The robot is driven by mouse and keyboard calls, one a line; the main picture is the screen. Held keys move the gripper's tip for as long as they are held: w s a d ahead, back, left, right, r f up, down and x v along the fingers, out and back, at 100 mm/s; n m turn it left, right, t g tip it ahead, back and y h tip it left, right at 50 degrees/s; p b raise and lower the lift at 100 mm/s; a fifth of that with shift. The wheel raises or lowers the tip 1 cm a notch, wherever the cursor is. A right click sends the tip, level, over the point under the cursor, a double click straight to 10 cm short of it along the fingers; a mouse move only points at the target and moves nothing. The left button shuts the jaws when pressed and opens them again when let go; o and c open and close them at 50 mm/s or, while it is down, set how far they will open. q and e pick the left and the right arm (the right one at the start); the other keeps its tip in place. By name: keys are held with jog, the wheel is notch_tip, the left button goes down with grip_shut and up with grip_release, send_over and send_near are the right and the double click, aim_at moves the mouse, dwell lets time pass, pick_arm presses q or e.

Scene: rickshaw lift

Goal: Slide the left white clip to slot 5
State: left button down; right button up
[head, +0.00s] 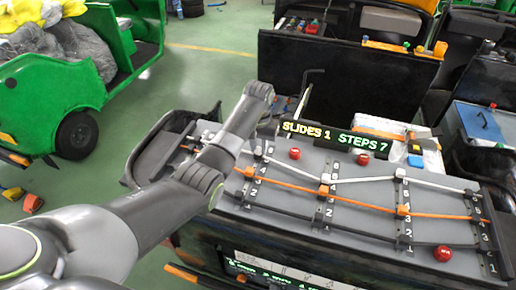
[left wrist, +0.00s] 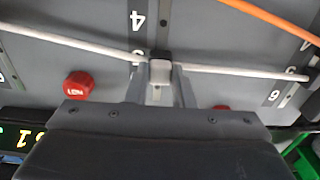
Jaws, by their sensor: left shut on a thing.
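The grey panel (head: 360,205) carries a white cord, an orange cord and a black cord across slotted columns. My left gripper (left wrist: 161,82) is shut on the left white clip (left wrist: 160,62). In the left wrist view the clip sits in its slot beyond the 4 mark, beside a partly covered number that looks like 5. The white cord (left wrist: 70,42) runs out from both sides of it. Other white clips (head: 325,178) sit further right. My right gripper is not in view.
A red knob (head: 294,154) stands right of the held clip; another (head: 443,253) is at the front right. A lit sign (head: 338,138) reading "SLIDES 1 STEPS 7" stands behind the panel. A green vehicle (head: 75,90) is at the left, with open floor beside it.

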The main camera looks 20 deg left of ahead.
pick_arm(q)
jog(key=c, duration=1.2)
grip_release()
jog(key=shift+c, duration=0.2)
